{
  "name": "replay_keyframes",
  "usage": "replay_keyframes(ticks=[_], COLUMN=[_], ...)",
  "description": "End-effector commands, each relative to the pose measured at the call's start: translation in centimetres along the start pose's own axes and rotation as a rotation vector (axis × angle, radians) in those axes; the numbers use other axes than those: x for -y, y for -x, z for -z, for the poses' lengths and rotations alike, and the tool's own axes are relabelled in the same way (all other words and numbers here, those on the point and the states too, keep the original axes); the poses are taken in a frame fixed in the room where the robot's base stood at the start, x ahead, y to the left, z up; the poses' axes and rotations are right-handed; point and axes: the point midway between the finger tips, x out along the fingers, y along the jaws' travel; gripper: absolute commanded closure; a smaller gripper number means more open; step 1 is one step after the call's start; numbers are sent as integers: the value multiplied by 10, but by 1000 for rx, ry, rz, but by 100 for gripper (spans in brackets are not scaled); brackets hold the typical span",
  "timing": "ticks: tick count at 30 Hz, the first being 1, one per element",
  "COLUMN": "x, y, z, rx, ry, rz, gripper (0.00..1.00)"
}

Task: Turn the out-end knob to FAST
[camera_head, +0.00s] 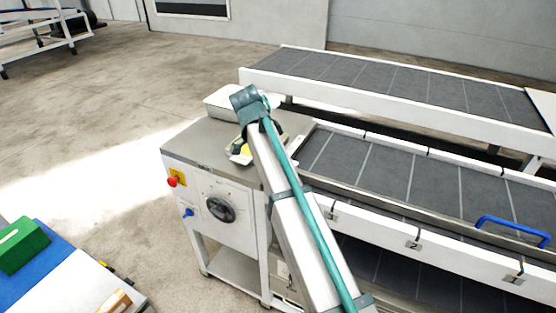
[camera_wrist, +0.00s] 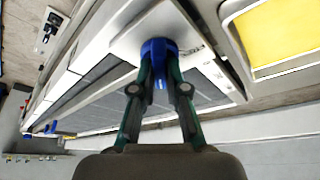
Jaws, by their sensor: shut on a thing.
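In the wrist view my gripper (camera_wrist: 160,77) is shut on a blue knob (camera_wrist: 157,46) on a white panel (camera_wrist: 130,42) of the machine. A finger lies on each side of the knob. Small dark marks stand on the panel to the right of the knob; they are too small to read. In the head view my arm reaches over the machine, and the gripper and this knob are hidden behind it. Another blue knob (camera_head: 188,212) and a large black dial (camera_head: 220,208) sit on the machine's front panel, with a red button (camera_head: 173,181) above them.
A tray with yellow content (camera_head: 240,152) lies on the machine top, close beside my arm; its yellow (camera_wrist: 285,35) fills the wrist view's upper right. Conveyor belts (camera_head: 385,172) stretch right, with a blue handle (camera_head: 512,228). A green box (camera_head: 22,246) stands at lower left.

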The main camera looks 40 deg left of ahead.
Motion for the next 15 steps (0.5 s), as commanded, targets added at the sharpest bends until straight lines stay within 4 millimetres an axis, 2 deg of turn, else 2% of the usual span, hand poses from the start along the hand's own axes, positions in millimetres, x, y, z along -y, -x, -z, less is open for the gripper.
replay_keyframes(ticks=[15], x=[0], y=[0], z=[0], rx=[0], ry=[-113], rz=[-47], gripper=[100])
